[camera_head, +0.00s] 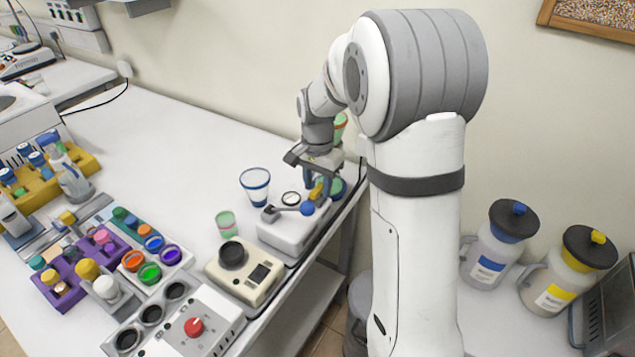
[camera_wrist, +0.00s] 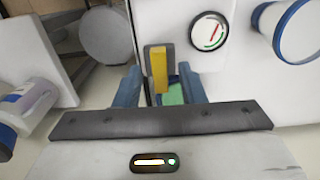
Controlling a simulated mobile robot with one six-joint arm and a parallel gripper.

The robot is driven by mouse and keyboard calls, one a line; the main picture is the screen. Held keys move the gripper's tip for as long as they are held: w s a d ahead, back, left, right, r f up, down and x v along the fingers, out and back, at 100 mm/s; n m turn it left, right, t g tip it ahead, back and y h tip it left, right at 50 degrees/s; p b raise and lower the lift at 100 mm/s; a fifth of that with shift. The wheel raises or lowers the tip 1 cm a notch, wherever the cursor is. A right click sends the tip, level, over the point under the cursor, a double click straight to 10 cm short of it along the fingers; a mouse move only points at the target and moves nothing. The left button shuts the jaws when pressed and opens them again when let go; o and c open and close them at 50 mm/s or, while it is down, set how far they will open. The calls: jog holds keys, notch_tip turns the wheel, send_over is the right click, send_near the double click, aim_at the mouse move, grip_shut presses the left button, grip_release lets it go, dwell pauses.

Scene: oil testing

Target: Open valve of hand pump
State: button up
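The hand pump (camera_head: 285,232) is a white box at the right edge of the bench, with a round gauge (camera_head: 291,198) and a lever ending in a blue ball (camera_head: 307,208). Its gauge also shows in the wrist view (camera_wrist: 209,31). The valve has a yellow handle (camera_wrist: 160,70) on a dark grey block, seen at the middle of the wrist view. My gripper (camera_wrist: 159,84) is over the valve. Its two blue fingers are apart, one on each side of the yellow handle, with visible gaps. Whether the fingertips are level with the handle is hard to tell.
A white cup with a blue rim (camera_head: 255,187) stands close behind the pump. A beige device (camera_head: 245,270) and a small green-rimmed cup (camera_head: 226,222) are left of it. Two jugs stand at right, one blue-labelled (camera_head: 490,258) and one yellow-labelled (camera_head: 556,285).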

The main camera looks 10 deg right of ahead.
grip_shut()
dwell(0.3)
jog(key=shift+n, duration=0.3)
jog(key=n, duration=0.3)
jog(key=shift+n, duration=0.4)
jog(key=n, duration=0.4)
jog(key=shift+n+b, duration=0.3)
jog(key=n, duration=0.4)
jog(key=shift+n, duration=0.3)
jog(key=n, duration=0.4)
jog(key=shift+r, duration=0.1)
jog(key=shift+n, duration=0.3)
